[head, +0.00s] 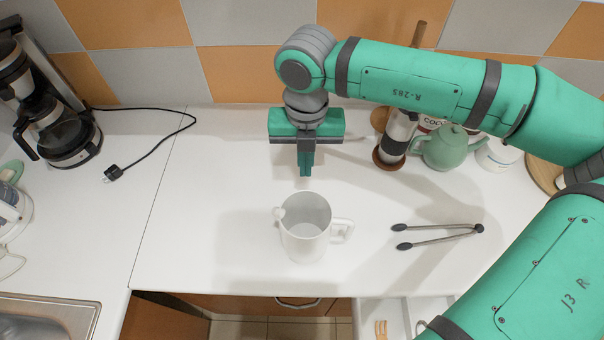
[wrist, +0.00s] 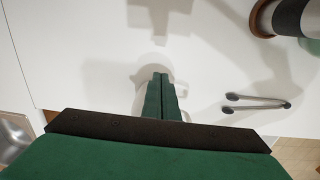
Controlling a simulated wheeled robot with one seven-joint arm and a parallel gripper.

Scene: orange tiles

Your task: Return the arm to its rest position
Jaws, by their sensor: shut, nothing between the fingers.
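My gripper (head: 305,172) hangs pointing down over the white counter, behind the white pitcher in the head view. Its fingers are shut with nothing between them; they also show shut in the wrist view (wrist: 161,82). My green arm reaches in from the right. The white pitcher (head: 306,240) stands upright near the counter's front edge, apart from my gripper. In the wrist view my fingers hide most of the pitcher.
Tongs (head: 440,236) lie right of the pitcher. A green teapot (head: 447,148) and a dark-banded grinder (head: 395,140) stand behind, partly near my arm. A coffee maker (head: 62,135) and its cord are at left. An open drawer (head: 395,315) is below the front edge. The left-middle counter is clear.

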